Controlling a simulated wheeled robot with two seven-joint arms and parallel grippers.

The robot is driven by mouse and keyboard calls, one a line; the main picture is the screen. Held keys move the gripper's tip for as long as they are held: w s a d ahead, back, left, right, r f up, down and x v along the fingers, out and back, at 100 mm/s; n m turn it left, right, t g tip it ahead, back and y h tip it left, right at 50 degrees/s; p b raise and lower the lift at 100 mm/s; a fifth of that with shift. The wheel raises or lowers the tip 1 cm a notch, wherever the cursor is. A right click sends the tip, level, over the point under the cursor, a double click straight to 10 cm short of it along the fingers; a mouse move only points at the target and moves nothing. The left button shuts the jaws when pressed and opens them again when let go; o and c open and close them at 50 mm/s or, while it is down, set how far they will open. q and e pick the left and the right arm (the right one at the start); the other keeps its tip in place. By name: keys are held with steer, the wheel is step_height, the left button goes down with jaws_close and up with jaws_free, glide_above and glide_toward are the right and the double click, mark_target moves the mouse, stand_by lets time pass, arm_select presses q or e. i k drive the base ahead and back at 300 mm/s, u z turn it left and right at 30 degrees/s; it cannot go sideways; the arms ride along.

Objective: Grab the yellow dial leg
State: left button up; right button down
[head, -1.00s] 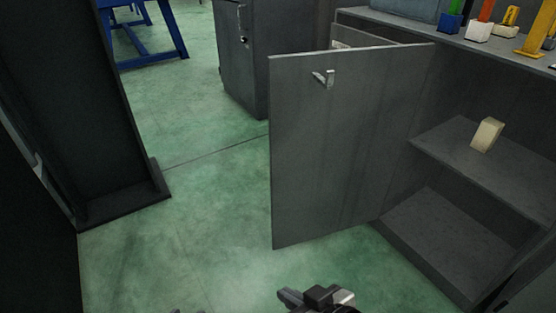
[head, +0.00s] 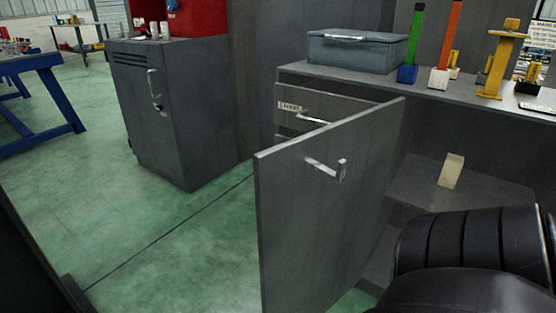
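A yellow stand with a wide foot and flat top, which looks like the yellow dial leg (head: 502,66), stands upright on the grey cabinet's top at the upper right of the head view. A smaller yellow piece (head: 454,66) sits to its left, partly hidden behind the white block of the orange post. Neither of my grippers shows in the head view now. A large black ridged shape, which looks like part of my arm, fills the lower right corner.
The cabinet door (head: 325,205) stands open toward me. On the cabinet top (head: 433,92) are a blue-grey toolbox (head: 352,52), a green post (head: 415,40) and an orange post (head: 450,35).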

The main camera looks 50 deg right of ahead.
mark_target(506, 43)
steer(key=i, duration=1.8)
steer(key=z, duration=1.05)
steer(key=i, duration=0.3)
steer(key=z, duration=2.9)
